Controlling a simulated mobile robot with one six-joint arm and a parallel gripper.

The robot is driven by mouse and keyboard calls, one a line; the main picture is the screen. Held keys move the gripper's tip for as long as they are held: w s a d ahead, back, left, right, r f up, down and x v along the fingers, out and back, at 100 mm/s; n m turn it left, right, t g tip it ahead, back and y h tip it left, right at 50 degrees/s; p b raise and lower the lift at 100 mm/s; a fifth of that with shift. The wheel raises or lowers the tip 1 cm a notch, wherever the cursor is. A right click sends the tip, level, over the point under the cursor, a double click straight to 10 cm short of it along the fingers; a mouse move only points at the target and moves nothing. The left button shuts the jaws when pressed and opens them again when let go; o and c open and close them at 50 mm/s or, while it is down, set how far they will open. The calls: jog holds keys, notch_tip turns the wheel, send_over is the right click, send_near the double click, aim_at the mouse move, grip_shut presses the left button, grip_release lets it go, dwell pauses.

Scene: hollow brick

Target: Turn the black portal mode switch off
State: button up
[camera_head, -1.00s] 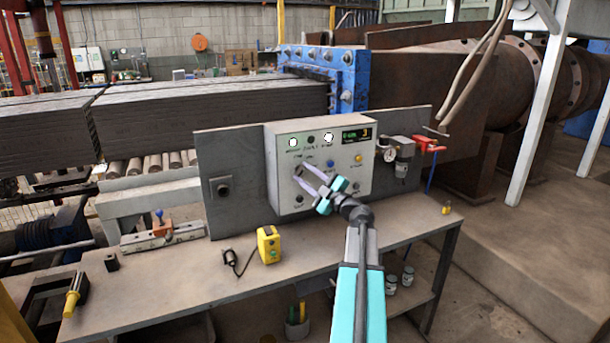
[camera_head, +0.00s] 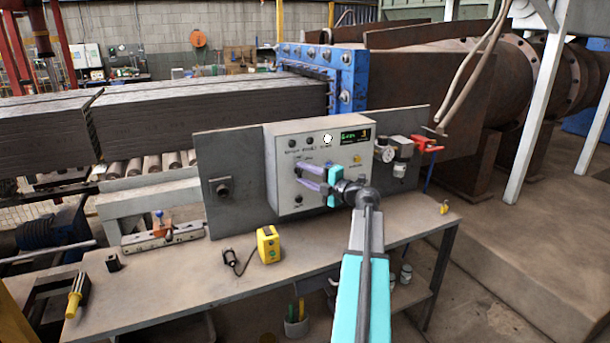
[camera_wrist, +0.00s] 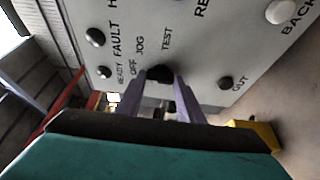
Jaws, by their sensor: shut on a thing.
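The black switch (camera_wrist: 159,72) is a round knob on the grey control box (camera_head: 283,187), with the words OFF, JOG and TEST printed around it in the wrist view. My gripper (camera_head: 297,175) reaches the box front from the right. Its two grey-purple fingers are closed on the black switch, one on each side, and it also shows in the wrist view (camera_wrist: 165,80). The fingers hide most of the knob in the head view. I cannot tell which word the knob points at.
The box has a lit white lamp (camera_head: 327,139), a green display (camera_head: 356,135), a yellow button (camera_head: 357,159) and a black OUT knob (camera_wrist: 225,83). A yellow device (camera_head: 268,244) lies on the bench (camera_head: 180,290) below. A gauge (camera_head: 389,155) and red valve (camera_head: 427,144) are at right.

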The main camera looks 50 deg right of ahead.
jog(key=shift+f, duration=0.1)
jog(key=o, duration=1.1)
jog(key=shift+c, duration=0.2)
jog(key=s+b, duration=0.2)
jog(key=s, duration=1.2)
jog(key=shift+b, duration=0.3)
jog(key=shift+w, duration=0.1)
